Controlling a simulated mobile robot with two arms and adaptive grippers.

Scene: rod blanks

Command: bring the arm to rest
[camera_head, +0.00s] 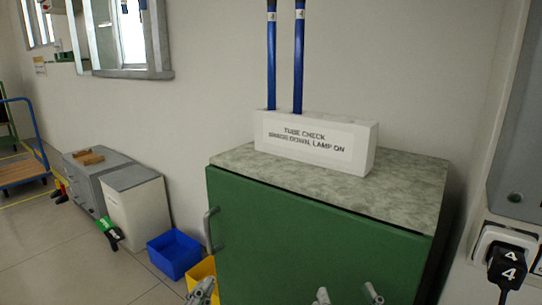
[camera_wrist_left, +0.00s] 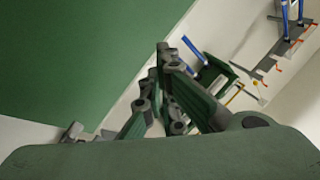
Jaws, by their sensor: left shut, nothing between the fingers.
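My left gripper (camera_head: 201,291) shows at the bottom edge of the head view, in front of the green cabinet (camera_head: 300,240). Its fingers are together and hold nothing. In the left wrist view its dark green fingers (camera_wrist_left: 160,75) show close up, with the green cabinet front filling the upper left. Two separate grey fingertips of my right gripper (camera_head: 347,294) show at the bottom, to the right of the left gripper. They stand apart with nothing between them. The rest of both arms is out of the head view.
A white block (camera_head: 316,143) labelled "tube check" holds two upright blue rods (camera_head: 298,65) on the cabinet's speckled top (camera_head: 405,190). Blue (camera_head: 174,254) and yellow (camera_head: 203,272) bins stand left of the cabinet. A plug (camera_head: 507,265) sits at right. Floor is clear at lower left.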

